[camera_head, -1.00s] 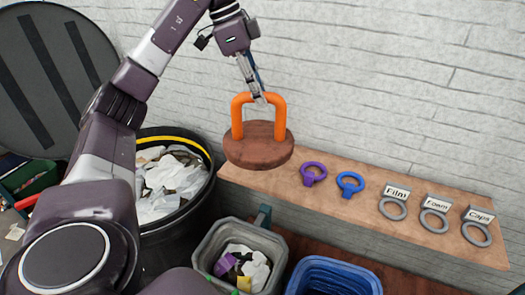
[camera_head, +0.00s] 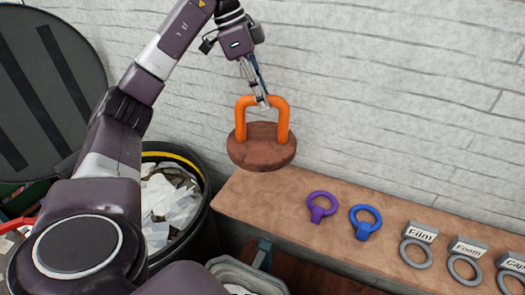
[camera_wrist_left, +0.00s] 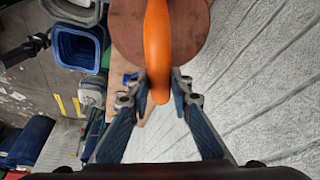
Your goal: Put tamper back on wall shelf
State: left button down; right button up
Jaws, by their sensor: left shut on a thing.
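The tamper (camera_head: 262,152) has a round brown wooden base and an orange arched handle. My left gripper (camera_head: 262,102) is shut on the top of the handle and holds the tamper in the air, base down. In the head view it appears above the left end of the wooden wall shelf (camera_head: 270,200). In the left wrist view the orange handle (camera_wrist_left: 156,50) runs between the two fingers (camera_wrist_left: 158,88), with the wooden base (camera_wrist_left: 190,25) beyond it. My right gripper is not in view.
On the shelf lie a purple ring (camera_head: 321,206), a blue ring (camera_head: 365,221) and grey ring tags labelled Film (camera_head: 418,243), Foam (camera_head: 466,258) and Caps. The shelf's left end is bare. A black bin (camera_head: 205,220) of waste and a grey bin (camera_head: 245,275) stand below.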

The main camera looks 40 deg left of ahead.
aim_at(261, 139)
pick_arm(q)
notch_tip(261, 139, down, 3)
jog(key=shift+w+a+f+b, duration=0.1)
jog(key=shift+f+b, duration=0.05)
jog(key=shift+b, duration=0.2)
notch_tip(261, 139, down, 5)
jog(key=shift+f+p, duration=0.15)
jog(key=shift+p, duration=0.15)
notch_tip(261, 139, down, 4)
jog(key=shift+r, duration=0.25)
jog(key=shift+f+p, duration=0.4)
jog(key=shift+f, duration=0.6)
jog(key=shift+a+f, duration=0.1)
jog(key=shift+f, duration=1.2)
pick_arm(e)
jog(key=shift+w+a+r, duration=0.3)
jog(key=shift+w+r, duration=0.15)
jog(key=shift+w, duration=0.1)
